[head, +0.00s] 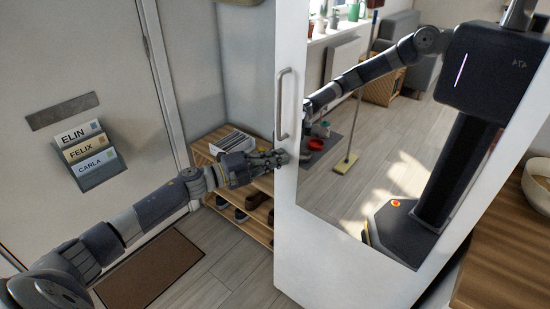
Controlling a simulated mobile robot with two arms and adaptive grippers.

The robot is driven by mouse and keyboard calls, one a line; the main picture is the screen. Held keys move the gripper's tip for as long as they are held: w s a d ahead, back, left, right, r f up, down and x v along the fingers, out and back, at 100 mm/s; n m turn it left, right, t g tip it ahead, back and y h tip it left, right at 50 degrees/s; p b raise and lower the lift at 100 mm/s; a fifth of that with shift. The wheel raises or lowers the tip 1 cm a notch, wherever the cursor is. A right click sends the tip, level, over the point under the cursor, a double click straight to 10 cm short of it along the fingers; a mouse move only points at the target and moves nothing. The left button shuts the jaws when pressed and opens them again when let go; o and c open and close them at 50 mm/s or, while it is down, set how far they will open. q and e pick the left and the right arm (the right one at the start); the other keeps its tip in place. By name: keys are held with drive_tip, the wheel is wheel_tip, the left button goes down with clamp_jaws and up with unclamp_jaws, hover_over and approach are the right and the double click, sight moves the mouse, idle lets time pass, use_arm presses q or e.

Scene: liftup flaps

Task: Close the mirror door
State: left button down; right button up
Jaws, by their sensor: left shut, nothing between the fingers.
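The mirror door (290,220) is a tall white panel with a large mirror (330,180) on its face and a grey vertical bar handle (280,105) near its left edge. It stands swung out into the hallway, open. My left gripper (279,157) is shut and empty. Its fingertips are at the door's left edge, a little below the handle; I cannot tell whether they touch the panel. The mirror reflects my own body and arm and part of the room. My right gripper is not in view.
A wooden shoe rack (258,219) with shoes and stacked papers (232,143) stands behind my left gripper. A brown mat (152,270) lies before the entrance door (90,40) with name-labelled letter holders (92,158). At right, a wooden top (505,245) holds a bowl (538,185).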

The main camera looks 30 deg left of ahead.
use_arm(q)
drive_tip(key=shift+w+a+r, duration=0.25)
drive_tip(key=shift+w+r, duration=0.05)
drive_tip(key=shift+r, duration=0.35)
drive_tip(key=shift+s+a+f, duration=0.2)
drive_tip(key=shift+s+f, duration=0.05)
drive_tip(key=shift+f, duration=0.05)
drive_tip(key=v, duration=1.1)
drive_tip(key=shift+s+d+f, duration=0.2)
drive_tip(key=shift+s+f, duration=0.15)
drive_tip(key=shift+s, duration=0.1)
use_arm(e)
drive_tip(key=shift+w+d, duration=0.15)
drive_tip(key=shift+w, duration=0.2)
